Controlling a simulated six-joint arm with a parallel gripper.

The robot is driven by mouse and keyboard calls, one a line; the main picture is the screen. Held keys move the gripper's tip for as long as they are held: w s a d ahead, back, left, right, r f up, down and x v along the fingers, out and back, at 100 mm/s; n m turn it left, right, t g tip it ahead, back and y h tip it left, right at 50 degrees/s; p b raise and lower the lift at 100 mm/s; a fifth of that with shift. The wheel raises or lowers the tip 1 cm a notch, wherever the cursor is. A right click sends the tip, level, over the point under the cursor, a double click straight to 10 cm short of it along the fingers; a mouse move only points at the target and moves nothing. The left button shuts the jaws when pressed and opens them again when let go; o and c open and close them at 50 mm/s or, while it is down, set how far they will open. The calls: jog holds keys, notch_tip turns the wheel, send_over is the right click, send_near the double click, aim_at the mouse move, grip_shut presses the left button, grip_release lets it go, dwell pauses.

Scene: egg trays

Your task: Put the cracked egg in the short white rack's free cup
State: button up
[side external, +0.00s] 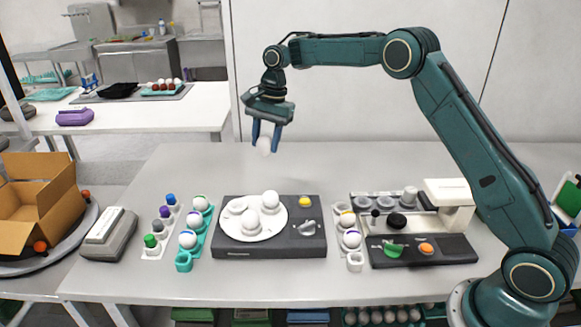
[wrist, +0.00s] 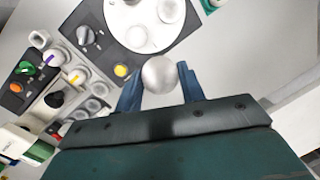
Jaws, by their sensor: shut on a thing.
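My gripper (side external: 265,148) is shut on a white egg (side external: 264,144), held well above the table behind the turntable device. In the wrist view the egg (wrist: 159,73) sits between the two blue fingers (wrist: 160,82); no crack can be made out. That empty cup also shows at the upper left of the wrist view (wrist: 38,38). The gripper is behind and left of the rack.
A teal rack (side external: 183,263) with eggs and a white rack (side external: 146,252) with coloured caps stand left. A dark console (side external: 450,252) is close right of the short rack. The table behind is clear.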

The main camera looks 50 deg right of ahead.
jog(key=s+d+f+n, duration=0.6)
jog(key=s+d+f, duration=0.5)
jog(key=s+d, duration=0.4)
jog(key=shift+s+d+f+g, duration=0.15)
jog(key=shift+d+f+g, duration=0.1)
jog(key=shift+d+g, duration=0.15)
jog(key=shift+f, duration=0.1)
jog(key=shift+a+f, duration=0.1)
jog(key=shift+f, duration=2.95)
jog(key=shift+f, duration=0.6)
jog(key=o, duration=0.7)
jog(key=shift+r, duration=0.1)
